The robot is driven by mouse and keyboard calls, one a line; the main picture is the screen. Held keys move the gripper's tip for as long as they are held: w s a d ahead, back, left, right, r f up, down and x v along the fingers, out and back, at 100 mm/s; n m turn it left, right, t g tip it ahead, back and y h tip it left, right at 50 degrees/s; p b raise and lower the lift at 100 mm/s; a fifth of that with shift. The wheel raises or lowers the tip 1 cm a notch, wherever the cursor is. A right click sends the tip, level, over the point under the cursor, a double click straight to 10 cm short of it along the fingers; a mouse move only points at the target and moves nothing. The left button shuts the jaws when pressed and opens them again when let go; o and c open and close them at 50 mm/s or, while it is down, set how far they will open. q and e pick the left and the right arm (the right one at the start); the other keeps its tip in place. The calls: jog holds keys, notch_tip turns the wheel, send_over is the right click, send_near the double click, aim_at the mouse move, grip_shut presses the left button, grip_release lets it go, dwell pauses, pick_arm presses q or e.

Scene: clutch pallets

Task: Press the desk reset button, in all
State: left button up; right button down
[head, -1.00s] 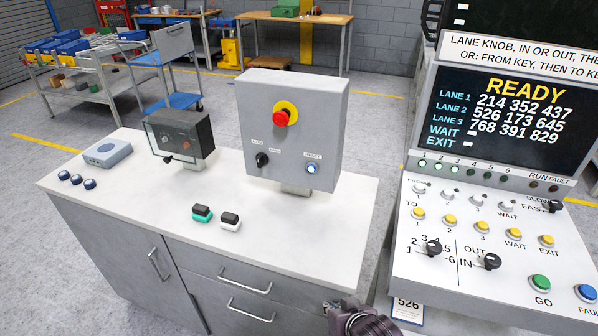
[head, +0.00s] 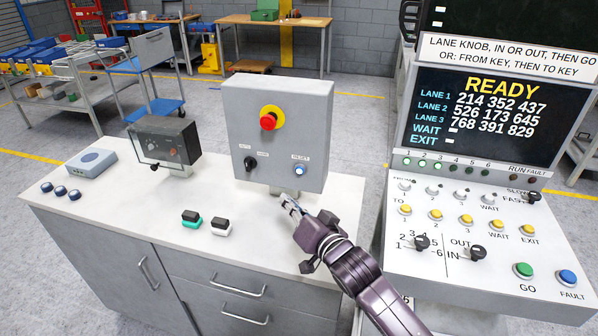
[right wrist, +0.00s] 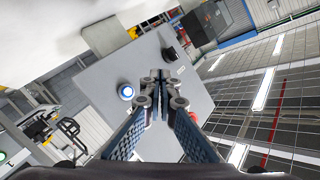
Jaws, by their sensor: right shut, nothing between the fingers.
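The reset button (head: 299,170) is a lit blue-white round button at the lower right of the grey desk box (head: 285,112). It also shows in the right wrist view (right wrist: 127,92), left of my fingertips. My right gripper (head: 288,203) is shut and empty. In the head view it is in front of the box, a little below the button and apart from it. In the right wrist view its fingertips (right wrist: 158,76) are together, pointing toward the box face. My left gripper is in neither view now.
A red emergency knob (head: 268,121) on a yellow disc and a black selector (head: 250,163) share the box face. Small black-topped blocks (head: 221,227) lie on the desk. A screen console (head: 490,110) reading READY stands at right, with its own keys and knobs.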

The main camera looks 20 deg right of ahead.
aim_at(300, 170)
dwell(0.3)
jog(key=shift+w+d+b, duration=0.4)
jog(key=shift+w+d, duration=0.45)
jog(key=shift+w, duration=0.4)
jog(key=shift+w+d+b, duration=0.4)
jog(key=shift+w+d, duration=0.4)
jog(key=shift+w, duration=0.4)
jog(key=shift+w+d+b, duration=0.4)
jog(key=shift+w+d, duration=0.45)
jog(key=shift+w, duration=0.4)
jog(key=shift+w+d, duration=0.2)
jog(key=shift+w, duration=0.15)
